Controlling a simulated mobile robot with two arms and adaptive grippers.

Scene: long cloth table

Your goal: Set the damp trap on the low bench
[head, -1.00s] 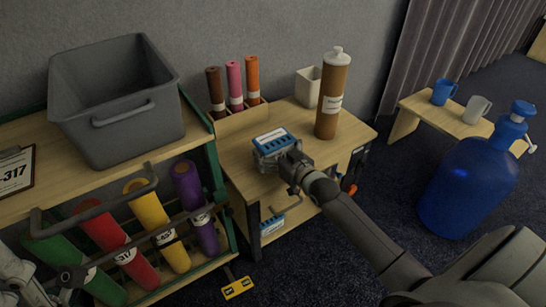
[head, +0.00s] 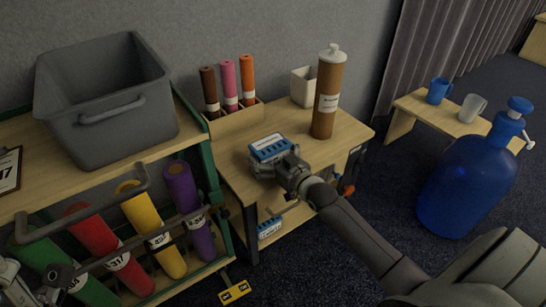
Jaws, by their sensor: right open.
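The damp trap (head: 268,149), a small box with a blue-and-white top and a clear lower part, sits on the small wooden table (head: 232,165). My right gripper (head: 283,171) is open at its near right side, hiding part of it; I cannot tell whether they touch. A similar blue-and-white box (head: 269,228) is on the shelf below. The low bench (head: 405,121) stands at the right, with a blue mug (head: 438,91) and a grey mug (head: 471,108) on it. My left gripper (head: 38,284) shows only partly at the lower left edge; its jaws are unclear.
A big blue bottle (head: 465,187) stands before the bench. A rack with a grey bin (head: 105,100) is at the left.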

